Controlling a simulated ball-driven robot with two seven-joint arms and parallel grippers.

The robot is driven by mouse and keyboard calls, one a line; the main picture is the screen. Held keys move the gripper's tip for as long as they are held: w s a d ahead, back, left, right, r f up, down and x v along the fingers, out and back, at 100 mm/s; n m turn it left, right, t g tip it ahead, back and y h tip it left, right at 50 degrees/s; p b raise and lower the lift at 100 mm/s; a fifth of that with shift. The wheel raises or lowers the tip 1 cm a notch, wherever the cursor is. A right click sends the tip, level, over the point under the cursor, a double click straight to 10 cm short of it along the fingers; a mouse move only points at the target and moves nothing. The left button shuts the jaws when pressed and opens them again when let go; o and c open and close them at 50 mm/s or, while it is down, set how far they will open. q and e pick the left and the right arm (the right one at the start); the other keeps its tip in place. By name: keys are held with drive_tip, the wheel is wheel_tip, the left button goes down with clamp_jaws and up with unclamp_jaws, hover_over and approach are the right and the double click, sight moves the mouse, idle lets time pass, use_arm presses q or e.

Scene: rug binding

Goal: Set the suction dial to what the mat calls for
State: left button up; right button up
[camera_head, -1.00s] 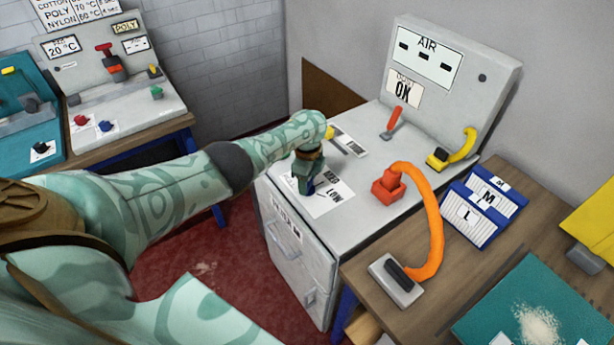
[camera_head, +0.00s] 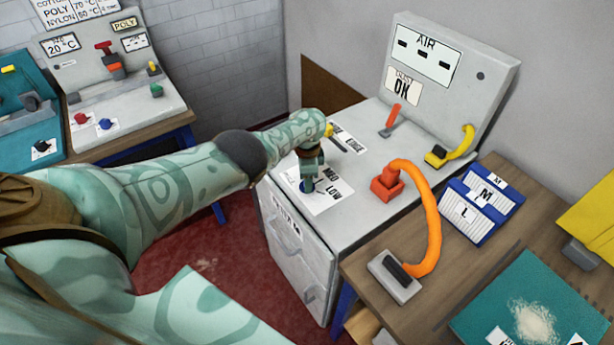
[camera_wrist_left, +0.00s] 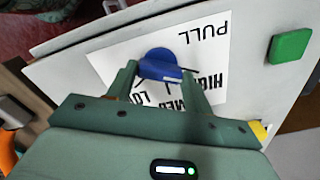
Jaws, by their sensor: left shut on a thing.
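The blue suction dial (camera_wrist_left: 160,66) sits on a white label marked HIGH, MED and LOW, on top of the grey machine. My left gripper (camera_wrist_left: 160,78) points down over the dial and is shut on it, one finger on each side. In the head view the left gripper (camera_head: 308,183) hides most of the dial, and I cannot tell which mark it points to. The teal mat (camera_head: 485,318) lies on the wooden bench at lower right, with pale powder (camera_head: 534,322) on it. Its white tags are cut off by the frame and unreadable. My right gripper is not in view.
An orange hose (camera_head: 428,220) runs from a red fitting to a grey nozzle (camera_head: 396,278). A red-orange lever (camera_head: 391,120) and a yellow hooked part (camera_head: 461,147) stand behind. Blue-and-white boxes marked M and L (camera_head: 466,222) are at right. An AIR panel (camera_head: 427,55) rises at the back.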

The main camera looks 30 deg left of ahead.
use_arm(q)
drive_tip(key=o, duration=1)
wheel_tip(320, 180, up, 16)
drive_tip(key=p, duration=1.3)
drive_tip(key=shift+r, duration=0.15)
